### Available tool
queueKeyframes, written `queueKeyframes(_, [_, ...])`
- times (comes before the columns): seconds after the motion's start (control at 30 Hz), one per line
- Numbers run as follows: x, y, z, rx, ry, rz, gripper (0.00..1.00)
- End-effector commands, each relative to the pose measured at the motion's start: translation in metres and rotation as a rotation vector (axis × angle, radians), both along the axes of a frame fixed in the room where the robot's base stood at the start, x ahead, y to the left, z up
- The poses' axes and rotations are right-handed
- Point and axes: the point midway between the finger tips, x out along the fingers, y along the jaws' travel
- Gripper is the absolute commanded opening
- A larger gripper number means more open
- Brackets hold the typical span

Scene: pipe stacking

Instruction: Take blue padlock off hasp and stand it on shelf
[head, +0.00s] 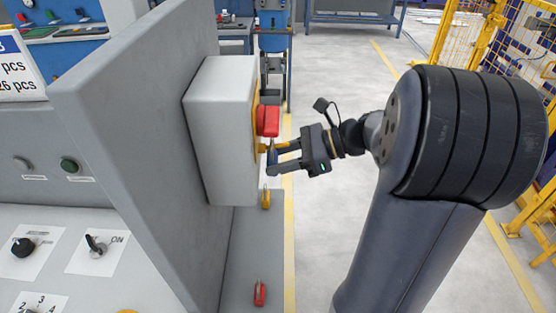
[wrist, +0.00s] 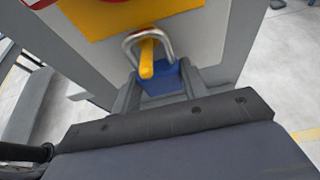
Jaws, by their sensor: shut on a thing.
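The blue padlock (head: 271,154) is between the fingers of my gripper (head: 276,160), beside the switch box. In the wrist view, its blue body (wrist: 163,80) sits between my fingertips (wrist: 161,92), which are shut on it. Its silver shackle (wrist: 131,44) loops around the yellow hasp peg (wrist: 147,60), which sticks out from the yellow plate (wrist: 140,14). In the head view, the hasp (head: 262,148) is mostly hidden behind the padlock and fingers. The grey shelf (head: 247,250) runs below the box.
The red switch handle (head: 267,120) is just above my gripper on the grey box (head: 222,130). A yellow padlock (head: 266,198) and a red padlock (head: 259,293) stand on the shelf, with bare shelf between them. A tall grey panel (head: 145,130) is left of the box.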

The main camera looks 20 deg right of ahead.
Motion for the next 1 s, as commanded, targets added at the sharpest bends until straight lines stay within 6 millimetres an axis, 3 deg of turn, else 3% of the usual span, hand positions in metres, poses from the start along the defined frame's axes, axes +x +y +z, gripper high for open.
queueKeyframes(0.1, [0.0,0.0,0.012,-0.003,-0.005,0.0,0.17])
queueKeyframes(0.27, [-0.007,-0.024,0.009,-0.001,-0.001,-0.005,0.17])
queueKeyframes(0.8, [-0.043,-0.135,0.009,0.0,0.0,-0.005,0.17])
queueKeyframes(1.0, [-0.052,-0.161,0.009,-0.001,-0.001,-0.003,0.17])
